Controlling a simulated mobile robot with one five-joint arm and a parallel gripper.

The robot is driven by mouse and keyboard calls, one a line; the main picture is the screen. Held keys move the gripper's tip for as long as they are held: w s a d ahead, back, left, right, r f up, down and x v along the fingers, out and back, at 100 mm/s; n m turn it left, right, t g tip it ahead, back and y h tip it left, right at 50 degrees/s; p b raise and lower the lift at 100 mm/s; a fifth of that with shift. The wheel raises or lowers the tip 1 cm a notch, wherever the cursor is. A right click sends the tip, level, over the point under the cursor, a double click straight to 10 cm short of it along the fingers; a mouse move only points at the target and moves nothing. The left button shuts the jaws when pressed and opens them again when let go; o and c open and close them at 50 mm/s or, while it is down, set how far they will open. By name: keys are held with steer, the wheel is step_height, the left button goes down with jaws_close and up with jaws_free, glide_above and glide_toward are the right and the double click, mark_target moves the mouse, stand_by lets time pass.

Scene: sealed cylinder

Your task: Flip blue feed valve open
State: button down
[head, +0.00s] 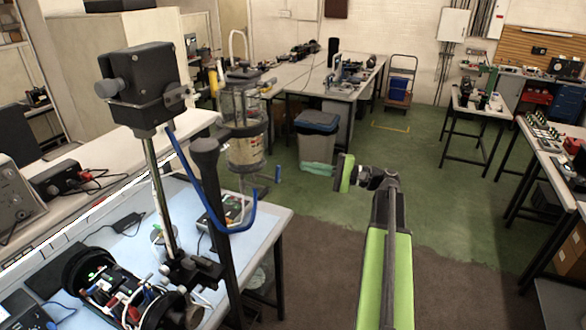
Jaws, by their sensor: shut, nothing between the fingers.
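A clear glass cylinder (243,125) with metal end fittings stands upright left of centre, partly hidden by a black post and clamp. A small blue piece (278,173) shows just right of its lower end; it looks like the blue feed valve handle and is upright. It is too small to tell its exact setting. A yellow handle (213,83) shows at the cylinder's upper left. My gripper (345,173), at the end of my green arm, is shut and empty. In the picture it lies right of the blue piece, apart from it.
A blue-topped bench (270,222) with electronics fills the lower left. A black box on a metal rod (150,165) and a blue tube (240,228) stand before the cylinder. A grey bin (317,140) is behind. Open floor (450,190) lies right of my arm.

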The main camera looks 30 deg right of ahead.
steer(key=v, duration=0.5)
steer(key=shift+s+r, duration=0.1)
steer(key=shift+s, duration=0.05)
